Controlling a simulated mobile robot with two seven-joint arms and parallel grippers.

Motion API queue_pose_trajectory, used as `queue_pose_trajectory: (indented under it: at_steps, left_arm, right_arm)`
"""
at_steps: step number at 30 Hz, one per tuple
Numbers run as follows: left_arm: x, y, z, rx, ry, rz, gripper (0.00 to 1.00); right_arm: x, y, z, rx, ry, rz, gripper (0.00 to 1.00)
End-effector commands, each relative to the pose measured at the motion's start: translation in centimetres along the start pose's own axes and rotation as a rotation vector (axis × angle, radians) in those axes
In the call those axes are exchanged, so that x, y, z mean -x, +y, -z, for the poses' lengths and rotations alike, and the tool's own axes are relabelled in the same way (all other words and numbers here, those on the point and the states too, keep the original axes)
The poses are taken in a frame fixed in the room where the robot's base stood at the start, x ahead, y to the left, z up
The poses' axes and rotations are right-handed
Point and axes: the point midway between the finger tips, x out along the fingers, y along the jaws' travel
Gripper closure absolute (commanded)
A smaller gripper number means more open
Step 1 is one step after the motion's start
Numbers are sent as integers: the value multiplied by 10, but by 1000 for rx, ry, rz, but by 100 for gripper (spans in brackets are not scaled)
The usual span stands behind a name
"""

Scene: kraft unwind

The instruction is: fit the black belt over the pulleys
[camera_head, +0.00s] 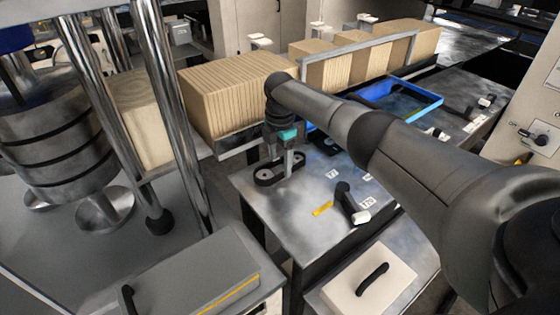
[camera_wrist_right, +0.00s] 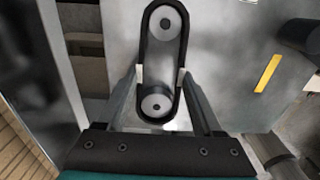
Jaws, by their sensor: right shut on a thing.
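The black belt (camera_head: 262,183) is a long loop at the left end of the grey metal table. In the right wrist view the belt (camera_wrist_right: 145,40) runs around both pulleys, the upper pulley (camera_wrist_right: 165,22) and the lower pulley (camera_wrist_right: 156,106). I cannot tell how deep it sits on them. My right gripper (camera_head: 283,168) points down over the belt. In the right wrist view its fingertips (camera_wrist_right: 160,75) press on the belt's two long sides, between the pulleys and nearer the lower one. My left gripper is in no view.
The grey table (camera_head: 300,235) also carries a yellow strip (camera_head: 322,209), a black-handled tool (camera_head: 347,200) and a blue tray (camera_head: 436,101). Stacked brown cardboard (camera_head: 235,90) stands behind. Upright chrome columns (camera_head: 175,110) rise left of the table. My right arm crosses the right side.

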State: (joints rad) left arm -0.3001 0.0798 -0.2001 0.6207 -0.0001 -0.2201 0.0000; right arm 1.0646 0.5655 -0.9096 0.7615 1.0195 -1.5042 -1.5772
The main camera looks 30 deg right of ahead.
Motion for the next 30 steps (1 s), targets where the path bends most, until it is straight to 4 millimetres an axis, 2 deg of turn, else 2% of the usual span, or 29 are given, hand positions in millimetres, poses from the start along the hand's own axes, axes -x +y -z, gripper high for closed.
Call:
queue_pose_trajectory:
  at_steps: [2, 3, 10, 11, 18, 22, 26, 30]
  left_arm:
    - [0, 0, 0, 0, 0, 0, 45]
    - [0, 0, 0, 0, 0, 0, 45]
    - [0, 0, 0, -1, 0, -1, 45]
    - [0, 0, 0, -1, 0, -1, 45]
    - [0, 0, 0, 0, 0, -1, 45]
    - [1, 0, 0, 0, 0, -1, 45]
    - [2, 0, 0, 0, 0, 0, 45]
    - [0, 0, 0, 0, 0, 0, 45]
  right_arm:
    - [0, 0, 0, 0, 0, 0, 90]
    - [0, 0, 0, 0, 0, 0, 29]
    - [0, 0, 0, 0, 0, 0, 3]
    - [0, 0, 0, 0, 0, 0, 0]
    - [1, 0, 0, 0, 0, 0, 0]
    - [10, 1, 0, 1, 0, -3, 0]
    - [32, 1, 0, 1, -1, -5, 0]
    - [66, 2, 0, 1, -1, -7, 0]
